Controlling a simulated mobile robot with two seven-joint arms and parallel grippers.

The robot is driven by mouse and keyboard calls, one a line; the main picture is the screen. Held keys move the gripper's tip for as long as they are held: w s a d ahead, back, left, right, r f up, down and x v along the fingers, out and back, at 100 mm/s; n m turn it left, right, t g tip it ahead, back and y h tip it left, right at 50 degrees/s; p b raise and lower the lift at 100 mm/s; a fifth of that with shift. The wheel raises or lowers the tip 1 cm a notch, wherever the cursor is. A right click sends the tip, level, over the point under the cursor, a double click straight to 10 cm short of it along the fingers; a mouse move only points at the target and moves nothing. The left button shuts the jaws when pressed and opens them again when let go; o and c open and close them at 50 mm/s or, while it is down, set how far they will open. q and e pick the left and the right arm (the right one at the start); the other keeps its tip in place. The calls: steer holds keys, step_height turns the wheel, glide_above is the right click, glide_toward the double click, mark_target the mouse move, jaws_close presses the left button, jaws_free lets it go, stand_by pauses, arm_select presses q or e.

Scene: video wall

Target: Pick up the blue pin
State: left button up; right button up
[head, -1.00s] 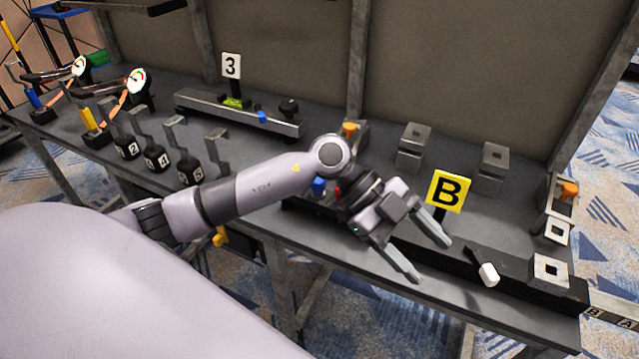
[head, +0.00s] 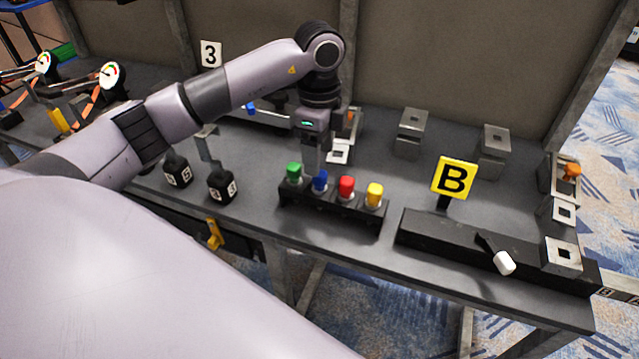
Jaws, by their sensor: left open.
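The blue pin (head: 320,183) stands upright in a black rack (head: 333,208) on the grey bench. It is between the green pin (head: 294,173) on its left and the red pin (head: 346,188) on its right. The yellow pin (head: 374,195) stands at the right end of the rack. My left gripper (head: 314,167) points down just above and behind the blue pin, its fingers seen nearly edge-on. It is open, and I cannot tell whether a finger touches the pin. My right gripper is out of view.
A yellow B sign (head: 455,177) and a black rail with a white-tipped lever (head: 503,263) stand to the right. Metal blocks (head: 410,133) stand behind. The bench's front edge is close to the rack.

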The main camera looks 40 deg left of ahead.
mark_target(320, 178)
arm_select(q)
steer(key=f, duration=0.6)
steer(key=shift+s+d+f, duration=0.15)
steer(key=shift+d+f, duration=0.05)
steer(key=shift+f, duration=0.15)
steer(key=c, duration=1.2)
